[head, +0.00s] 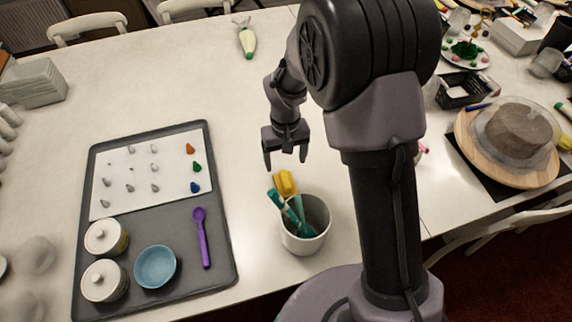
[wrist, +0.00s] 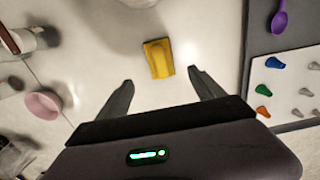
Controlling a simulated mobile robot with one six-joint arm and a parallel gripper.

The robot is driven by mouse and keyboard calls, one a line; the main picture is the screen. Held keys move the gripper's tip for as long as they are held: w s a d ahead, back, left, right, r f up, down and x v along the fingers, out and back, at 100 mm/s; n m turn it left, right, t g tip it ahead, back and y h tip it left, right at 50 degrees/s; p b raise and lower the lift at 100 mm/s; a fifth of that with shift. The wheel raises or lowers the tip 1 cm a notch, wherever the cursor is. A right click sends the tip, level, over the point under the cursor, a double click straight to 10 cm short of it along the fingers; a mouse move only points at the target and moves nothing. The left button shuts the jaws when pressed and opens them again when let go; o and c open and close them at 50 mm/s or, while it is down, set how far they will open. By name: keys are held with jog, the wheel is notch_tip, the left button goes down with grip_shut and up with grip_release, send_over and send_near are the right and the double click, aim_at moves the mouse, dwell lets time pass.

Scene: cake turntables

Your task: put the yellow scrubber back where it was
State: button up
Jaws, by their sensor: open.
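The yellow scrubber (head: 285,182) lies on the white table just behind the grey-white cup (head: 305,240), its near end close to the rim. In the wrist view the scrubber (wrist: 158,58) lies flat beyond the fingertips, roughly centred between them. My gripper (head: 286,160) is open and empty, pointing down above the table behind the scrubber. Its two fingers also show in the wrist view (wrist: 161,78), apart with bare table between them. The cup holds teal-handled tools (head: 288,213).
Left stands a dark tray (head: 220,240) with a white sheet, colored piping tips, purple spoon (head: 203,238), blue bowl (head: 155,266) and two lidded jars. A piping bag (head: 246,40) lies at the back. A wooden turntable (head: 462,135) is right. Table between tray and scrubber is clear.

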jog(key=s+d+r+m+t+y, duration=0.15)
jog(key=s+r, duration=0.25)
jog(key=r, duration=0.5)
jog(key=s+d+r+m+t, duration=0.2)
jog(key=s+d+r, duration=0.15)
jog(key=r, duration=0.65)
jog(key=s+r+m+t, duration=0.2)
jog(key=s+r, duration=0.3)
jog(key=s, duration=0.8)
jog(key=shift+s+d+r+m, duration=0.2)
jog(key=shift+s+d+m, duration=0.15)
jog(key=shift+m, duration=0.2)
jog(key=shift+y, duration=0.25)
